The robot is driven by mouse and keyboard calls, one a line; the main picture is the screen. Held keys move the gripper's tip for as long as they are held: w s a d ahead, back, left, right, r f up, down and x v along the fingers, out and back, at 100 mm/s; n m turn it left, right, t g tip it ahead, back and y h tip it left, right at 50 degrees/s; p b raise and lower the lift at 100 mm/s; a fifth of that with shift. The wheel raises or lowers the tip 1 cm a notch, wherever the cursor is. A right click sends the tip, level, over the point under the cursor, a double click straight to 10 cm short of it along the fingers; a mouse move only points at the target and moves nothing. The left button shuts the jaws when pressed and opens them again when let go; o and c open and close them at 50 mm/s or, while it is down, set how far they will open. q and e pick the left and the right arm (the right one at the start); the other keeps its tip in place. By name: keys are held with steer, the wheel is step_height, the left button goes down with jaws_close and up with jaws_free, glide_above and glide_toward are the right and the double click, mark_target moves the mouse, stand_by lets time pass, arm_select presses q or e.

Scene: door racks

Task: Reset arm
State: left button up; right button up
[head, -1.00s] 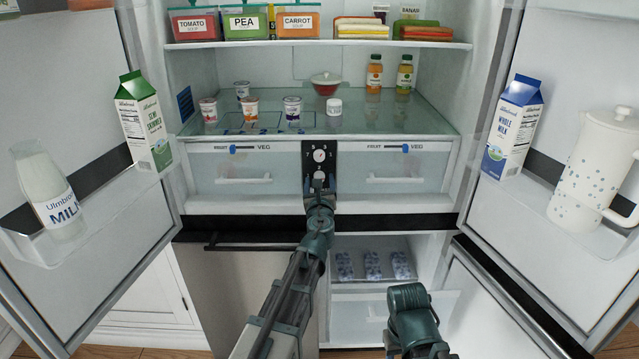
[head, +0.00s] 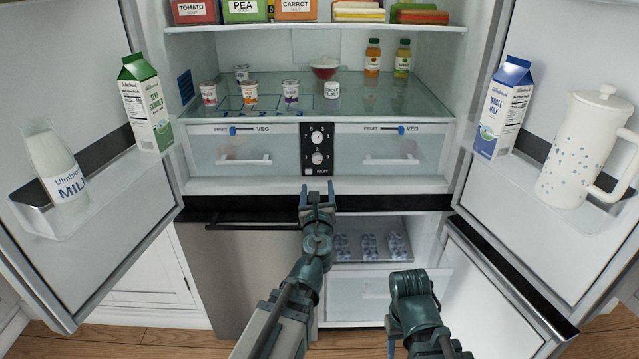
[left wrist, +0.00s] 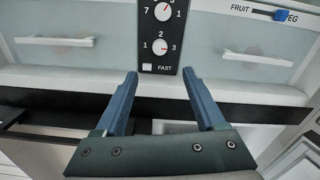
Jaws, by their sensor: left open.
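My left gripper (head: 317,196) is open and empty, in front of the fridge just below the black control panel (head: 318,148). In the left wrist view its two blue fingers (left wrist: 163,95) stand apart, and the panel with two dials (left wrist: 160,40) shows above and between them. The gripper appears clear of the panel. My right arm (head: 415,310) is low at the right, folded, and its fingers are not visible.
Both fridge doors stand open, with a semi-skimmed milk carton (head: 146,103) and a milk bottle (head: 55,168) at left, and a whole milk carton (head: 503,108) and a white jug (head: 585,150) at right. A lower freezer door (head: 495,295) is also open.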

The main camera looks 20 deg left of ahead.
arm_select(q)
steer(key=shift+s, duration=0.1)
steer(key=s+d+f+n+g+y, duration=0.1)
steer(key=s+f+n+g, duration=0.4)
steer(key=n, duration=0.4)
steer(key=s+f+n+g+y, duration=0.1)
steer(key=s+f+n+g, duration=0.2)
steer(key=f+n, duration=0.45)
steer(key=s+d+f+n+g+h, duration=0.3)
steer(key=s+d+f+n+g, duration=0.2)
steer(key=s+d, duration=0.25)
steer(key=s+d+f+n+g+h, duration=0.3)
steer(key=s+d+f+n+g, duration=0.15)
steer(key=s+d, duration=0.35)
step_height(320, 180, up, 18)
steer(key=s+a+p, duration=0.1)
steer(key=p, duration=1.7)
steer(key=shift+s+a+r+n, duration=0.15)
steer(key=shift+s+r+n, duration=0.05)
steer(key=shift+n, duration=0.2)
